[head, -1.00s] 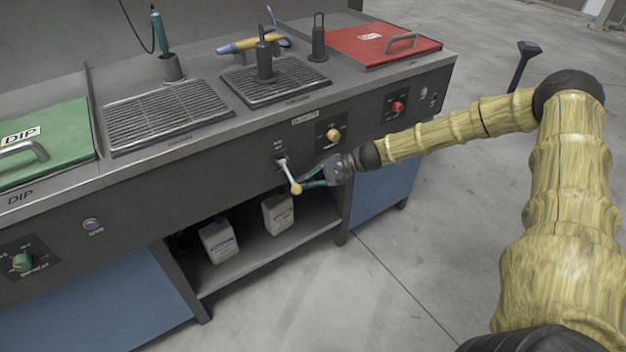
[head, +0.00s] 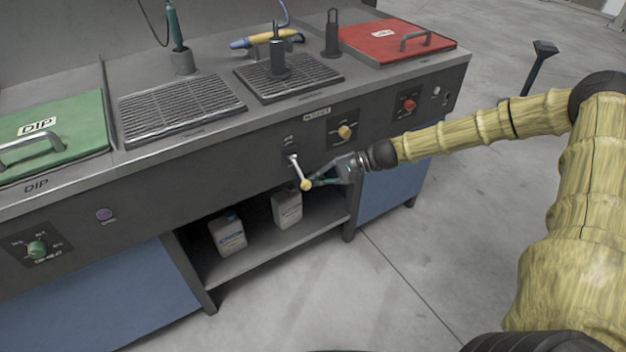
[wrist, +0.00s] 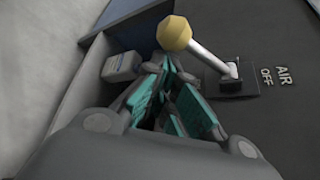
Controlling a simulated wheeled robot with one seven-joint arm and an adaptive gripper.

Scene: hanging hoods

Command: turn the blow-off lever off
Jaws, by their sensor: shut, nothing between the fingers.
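The blow-off lever (head: 299,171) is a silver rod with a yellow knob on the dark front panel, and it slants downward from its slot. In the wrist view the lever (wrist: 207,55) comes out of a black plate beside the words AIR and OFF. My gripper (head: 314,184) is shut and empty, with its teal fingertips right by the yellow knob. In the wrist view the gripper (wrist: 172,85) has its fingertips just below the knob; I cannot tell whether they touch it.
A yellow knob (head: 345,132) and a red knob (head: 408,105) sit on the panel to the right. Two white jugs (head: 228,234) stand on the shelf below. A green DIP lid (head: 75,122) and a red lid (head: 380,42) lie on top. The floor in front is clear.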

